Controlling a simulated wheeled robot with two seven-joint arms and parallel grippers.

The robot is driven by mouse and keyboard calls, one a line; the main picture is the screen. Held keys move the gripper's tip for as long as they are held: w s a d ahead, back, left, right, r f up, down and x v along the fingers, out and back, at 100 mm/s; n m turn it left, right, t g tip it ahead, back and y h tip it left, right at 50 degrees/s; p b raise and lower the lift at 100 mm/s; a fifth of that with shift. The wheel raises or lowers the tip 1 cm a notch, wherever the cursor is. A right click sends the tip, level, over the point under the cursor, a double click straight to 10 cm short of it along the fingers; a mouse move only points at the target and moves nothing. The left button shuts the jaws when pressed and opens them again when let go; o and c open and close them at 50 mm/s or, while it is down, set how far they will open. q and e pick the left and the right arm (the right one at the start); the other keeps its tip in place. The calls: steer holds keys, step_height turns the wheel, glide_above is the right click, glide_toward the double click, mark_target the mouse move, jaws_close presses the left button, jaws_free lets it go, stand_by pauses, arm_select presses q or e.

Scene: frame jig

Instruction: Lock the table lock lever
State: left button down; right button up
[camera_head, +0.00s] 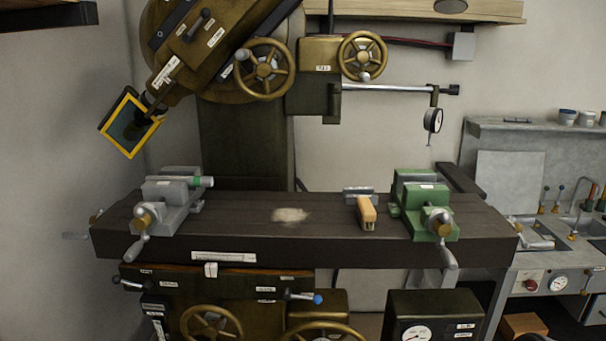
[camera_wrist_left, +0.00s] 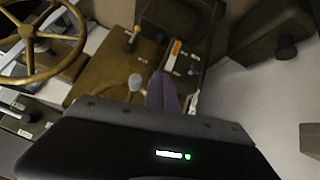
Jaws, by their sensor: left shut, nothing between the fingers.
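Two levers show under the table's front edge in the head view. One has a blue knob (camera_head: 303,297) right of centre, and the other has a dark knob (camera_head: 128,284) at the left. Their labels are too small to read, so I cannot tell which is the table lock lever. In the left wrist view, my left gripper (camera_wrist_left: 163,82) is shut and empty, pointing at a brown machine body. A lever with a pale round knob (camera_wrist_left: 135,83) is just left of its fingertips; I cannot tell whether they touch. Neither gripper shows in the head view.
The dark machine table (camera_head: 330,246) carries a grey vise (camera_head: 172,205), a green vise (camera_head: 425,205) and a wooden-handled brush (camera_head: 366,214). In the left wrist view a brass handwheel (camera_wrist_left: 38,72) is at the left, and a yellow-knobbed lever (camera_wrist_left: 132,38) is farther off.

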arm_select(q)
steer(key=s+d+f+g+h, duration=0.1)
steer(key=s+d+f+g, duration=0.3)
steer(key=s+d+f, duration=0.5)
steer(key=s+d+f+g+h, duration=0.2)
steer(key=s+d+f+g, duration=0.2)
steer(key=s+d+f, duration=0.6)
steer(key=s+d, duration=0.4)
steer(key=s, duration=0.2)
steer(key=shift+f, duration=0.25)
steer(key=c, duration=2.2)
jaws_free()
